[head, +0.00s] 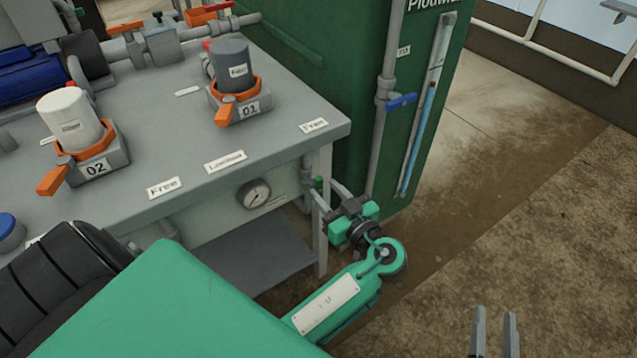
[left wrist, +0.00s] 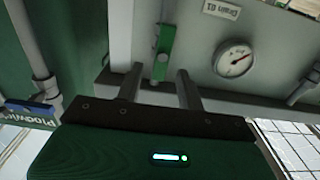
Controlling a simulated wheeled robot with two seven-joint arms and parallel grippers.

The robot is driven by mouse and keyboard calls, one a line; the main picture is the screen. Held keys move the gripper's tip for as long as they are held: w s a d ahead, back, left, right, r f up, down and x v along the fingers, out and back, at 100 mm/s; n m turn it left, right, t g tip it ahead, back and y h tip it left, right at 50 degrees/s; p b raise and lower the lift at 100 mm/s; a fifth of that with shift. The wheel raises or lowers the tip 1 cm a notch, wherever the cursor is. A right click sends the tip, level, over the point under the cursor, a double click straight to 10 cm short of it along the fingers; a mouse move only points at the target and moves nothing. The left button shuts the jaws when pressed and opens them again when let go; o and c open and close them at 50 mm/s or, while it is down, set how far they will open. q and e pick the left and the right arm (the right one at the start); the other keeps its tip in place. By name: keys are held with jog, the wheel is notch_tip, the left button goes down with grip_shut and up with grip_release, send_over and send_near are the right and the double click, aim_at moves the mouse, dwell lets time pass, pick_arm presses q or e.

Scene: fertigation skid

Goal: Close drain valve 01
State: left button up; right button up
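The drain valve's green lever (left wrist: 166,42) shows in the left wrist view below an upside-down label reading Drain 01 (left wrist: 221,9). The lever runs up and down the picture, roughly along the pale pipe behind it. In the head view a small green part of it (head: 317,183) shows by the bench's front right leg. My left gripper (left wrist: 160,74) is open, its two fingers apart on either side of the lever's lower end in the picture. I see no contact; the depth gap is unclear. My right gripper (head: 495,318) is open and empty at the bottom right of the head view.
A pressure gauge (left wrist: 234,60) sits beside the lever. Filter 01 (head: 232,70) and filter 02 (head: 70,118), with orange handles, stand on the grey bench (head: 290,105). A green cabinet (head: 320,50) with a blue-handled pipe valve (head: 401,101) stands close behind. The floor at right is clear.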

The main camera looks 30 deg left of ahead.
aim_at(320, 185)
pick_arm(q)
jog(key=shift+x, duration=1.95)
pick_arm(e)
jog(key=shift+d+r+t, duration=0.15)
jog(key=shift+r+t, duration=0.15)
jog(key=shift+r, duration=0.1)
pick_arm(q)
grip_shut()
pick_arm(e)
jog(key=shift+w, duration=0.1)
